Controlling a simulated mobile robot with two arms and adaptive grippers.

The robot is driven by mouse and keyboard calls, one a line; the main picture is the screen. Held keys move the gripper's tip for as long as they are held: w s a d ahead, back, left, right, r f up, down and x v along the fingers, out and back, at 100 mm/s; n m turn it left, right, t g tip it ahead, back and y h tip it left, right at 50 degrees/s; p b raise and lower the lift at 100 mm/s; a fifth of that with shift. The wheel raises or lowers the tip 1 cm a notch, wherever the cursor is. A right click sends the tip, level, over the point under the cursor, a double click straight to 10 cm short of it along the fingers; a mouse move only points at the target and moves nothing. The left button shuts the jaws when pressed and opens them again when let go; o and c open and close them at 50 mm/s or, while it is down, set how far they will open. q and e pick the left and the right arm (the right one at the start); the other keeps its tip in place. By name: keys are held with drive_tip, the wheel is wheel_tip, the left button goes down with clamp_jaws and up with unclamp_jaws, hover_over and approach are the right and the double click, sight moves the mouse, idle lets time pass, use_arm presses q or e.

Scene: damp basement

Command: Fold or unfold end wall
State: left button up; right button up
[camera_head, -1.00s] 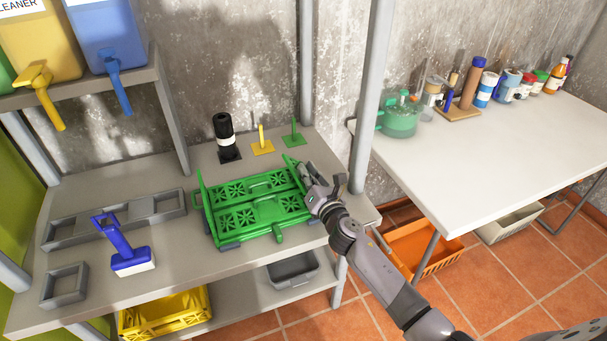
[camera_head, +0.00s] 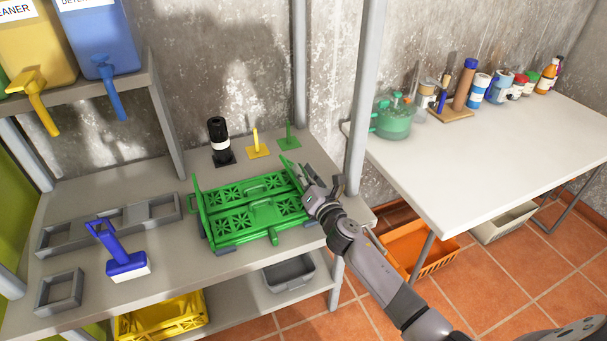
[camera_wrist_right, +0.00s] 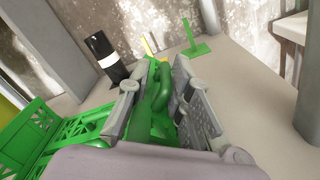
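A green folding crate (camera_head: 252,216) lies on the grey shelf top in the head view. Its long side panels lie folded flat, and a narrow end wall (camera_head: 199,206) stands up at its left end. My right gripper (camera_head: 307,182) is at the crate's right end. In the right wrist view, green crate parts (camera_wrist_right: 38,135) show at the left, and the right gripper's (camera_wrist_right: 165,95) two fingers stand on either side of a green upright part, the right end wall (camera_wrist_right: 160,88). Whether both fingers press on it is hard to tell. My left gripper is out of view.
A blue-handled brush (camera_head: 122,258) and grey frames (camera_head: 60,290) lie left of the crate. A black bottle (camera_head: 218,140), a yellow holder (camera_head: 257,148) and a green holder (camera_head: 289,140) stand behind it. A grey post (camera_head: 366,100) rises close to my right arm.

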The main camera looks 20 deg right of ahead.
drive_tip(key=shift+o, duration=0.5)
drive_tip(key=shift+f, duration=0.25)
drive_tip(key=shift+s, duration=0.15)
drive_tip(key=s, duration=1.1)
drive_tip(key=shift+s+d, duration=0.3)
drive_tip(key=shift+d, duration=0.05)
